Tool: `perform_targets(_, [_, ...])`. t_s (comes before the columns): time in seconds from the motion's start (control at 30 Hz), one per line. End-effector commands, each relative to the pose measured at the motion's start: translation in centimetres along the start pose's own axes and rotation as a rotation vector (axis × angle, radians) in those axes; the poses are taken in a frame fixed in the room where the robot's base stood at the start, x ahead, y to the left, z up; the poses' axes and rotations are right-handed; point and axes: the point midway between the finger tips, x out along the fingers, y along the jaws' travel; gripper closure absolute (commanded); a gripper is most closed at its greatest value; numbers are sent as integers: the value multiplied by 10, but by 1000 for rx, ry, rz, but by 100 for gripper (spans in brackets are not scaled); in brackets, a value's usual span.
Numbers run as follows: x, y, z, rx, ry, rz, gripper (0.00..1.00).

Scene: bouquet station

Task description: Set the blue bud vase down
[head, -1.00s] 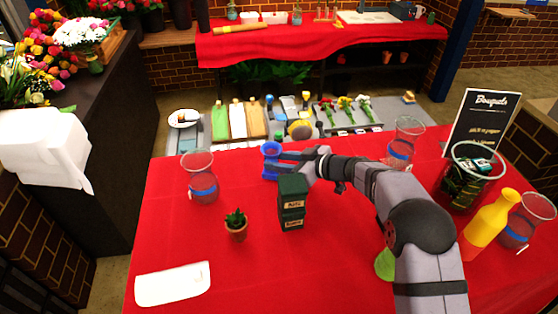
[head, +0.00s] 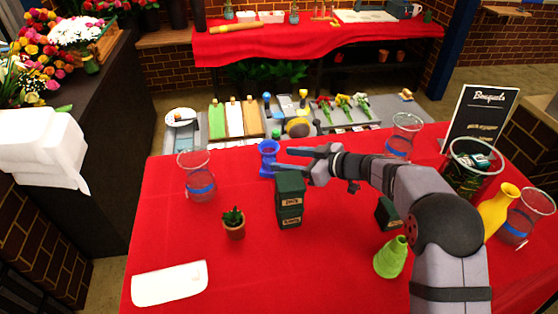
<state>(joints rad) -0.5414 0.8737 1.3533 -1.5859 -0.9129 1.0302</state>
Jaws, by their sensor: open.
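The blue bud vase (head: 268,158) stands upright on the red table (head: 240,266) near its back edge. My gripper (head: 281,161) is just to the right of the vase, its two fingers apart and pointing left. It looks empty. The fingers seem clear of the vase or nearly so; a small gap is hard to judge from here.
Dark green boxes (head: 289,200) are stacked just in front of my gripper. A glass vase (head: 196,178) and a potted succulent (head: 233,222) stand to the left. A green vase (head: 390,258) and a yellow vase (head: 499,208) stand to the right. The front middle is clear.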

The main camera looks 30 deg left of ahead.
Motion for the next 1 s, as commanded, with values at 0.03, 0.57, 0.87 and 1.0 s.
perform_targets(0.03, [-11,1,1,0,1,3,48])
perform_targets(0.57, [-74,-1,1,0,0,-1,48])
perform_targets(0.87, [-76,-1,0,0,-1,-1,48])
perform_targets(1.0, [-76,0,0,0,0,-1,48])
